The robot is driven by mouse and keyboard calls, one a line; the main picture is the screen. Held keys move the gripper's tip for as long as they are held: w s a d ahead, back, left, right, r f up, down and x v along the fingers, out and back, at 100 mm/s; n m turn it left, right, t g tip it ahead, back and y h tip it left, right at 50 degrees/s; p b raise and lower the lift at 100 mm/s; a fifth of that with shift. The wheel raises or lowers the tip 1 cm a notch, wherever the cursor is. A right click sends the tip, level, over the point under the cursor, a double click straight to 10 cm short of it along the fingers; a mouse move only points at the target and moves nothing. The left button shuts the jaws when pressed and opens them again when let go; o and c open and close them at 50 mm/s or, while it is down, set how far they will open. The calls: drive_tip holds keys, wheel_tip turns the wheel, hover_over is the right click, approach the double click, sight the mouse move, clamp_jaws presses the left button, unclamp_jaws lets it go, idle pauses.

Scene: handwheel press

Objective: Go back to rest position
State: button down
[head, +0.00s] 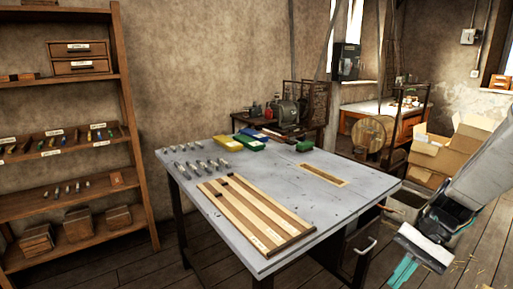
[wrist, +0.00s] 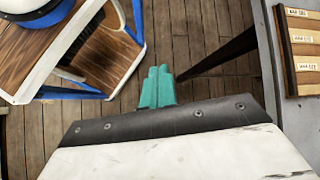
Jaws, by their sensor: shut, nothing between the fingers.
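My gripper (head: 403,272) hangs at the lower right of the head view, beyond the right edge of the grey table (head: 345,205). Its teal fingers point down and sit together, with nothing between them. In the wrist view the gripper (wrist: 157,88) is over the plank floor, to the left of the table's edge (wrist: 268,70). It is apart from the table and touches nothing that I can see.
On the table lie a slatted wooden board (head: 255,215), several small tools and coloured boxes (head: 250,143). A cardboard box (head: 450,150) stands at the back right, near my arm. Shelves (head: 70,205) stand at the left. Plank floor (wrist: 200,40) lies below the gripper.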

drive_tip(key=s+a+r+n+t+h, duration=0.2)
drive_tip(key=s+r+n+h, duration=0.2)
drive_tip(key=s+r, duration=0.3)
drive_tip(key=s+a+r+n+t+h, duration=0.2)
drive_tip(key=s+r+n+t+h, duration=0.1)
drive_tip(key=s+r, duration=0.4)
drive_tip(key=shift+s+a+n+h, duration=0.25)
drive_tip(key=shift+s+n+h, duration=0.15)
drive_tip(key=shift+s+n, duration=0.25)
drive_tip(key=shift+w, duration=0.1)
